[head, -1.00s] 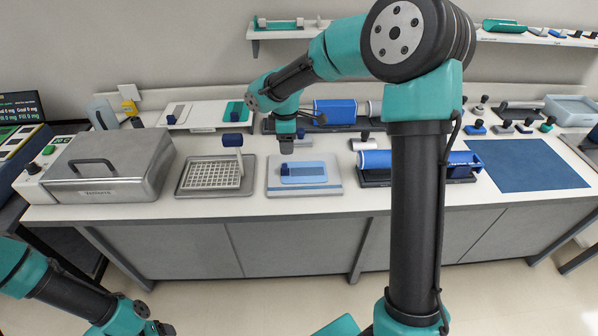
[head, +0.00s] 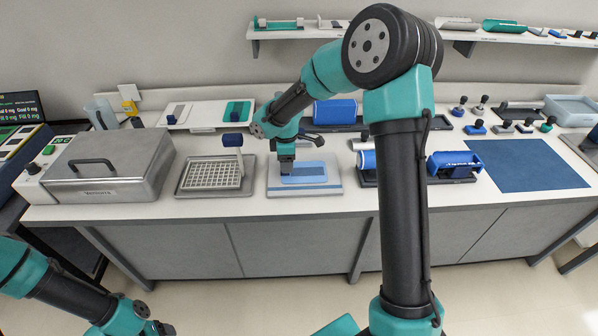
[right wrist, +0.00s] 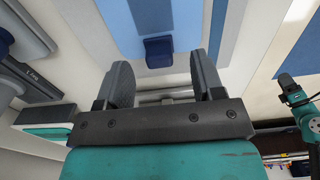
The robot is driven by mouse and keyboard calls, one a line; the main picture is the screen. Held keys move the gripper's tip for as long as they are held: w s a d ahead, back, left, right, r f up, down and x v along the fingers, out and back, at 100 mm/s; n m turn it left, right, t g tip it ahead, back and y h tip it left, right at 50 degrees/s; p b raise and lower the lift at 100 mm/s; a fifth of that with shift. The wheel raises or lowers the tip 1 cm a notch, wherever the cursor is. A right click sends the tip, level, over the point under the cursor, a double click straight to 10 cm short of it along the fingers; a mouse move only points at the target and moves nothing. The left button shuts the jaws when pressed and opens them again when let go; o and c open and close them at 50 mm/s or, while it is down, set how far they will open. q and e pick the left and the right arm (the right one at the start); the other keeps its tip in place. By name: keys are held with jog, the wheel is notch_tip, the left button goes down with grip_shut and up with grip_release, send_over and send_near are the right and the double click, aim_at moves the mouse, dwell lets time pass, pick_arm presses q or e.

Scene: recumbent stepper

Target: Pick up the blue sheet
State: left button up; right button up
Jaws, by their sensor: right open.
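The blue sheet (head: 312,178) lies flat on a pale grey board (head: 334,190) in the middle of the bench. My right gripper (head: 287,166) hangs fingers-down over the sheet's left part. In the right wrist view its fingers (right wrist: 161,84) are apart with nothing between them, and the block is just beyond their tips. Only part of my left arm shows at the lower left.
A white grid rack (head: 212,176) on a tray stands left of the board, with a grey lidded box (head: 108,168) further left. A blue roller stand (head: 452,163) is to the right, then a dark blue mat (head: 525,165). The bench's front strip is clear.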

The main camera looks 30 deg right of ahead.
notch_tip(320, 180, down, 3)
jog(key=shift+w+f, duration=0.1)
jog(key=shift+f, duration=0.1)
dwell(0.4)
jog(key=c, duration=1)
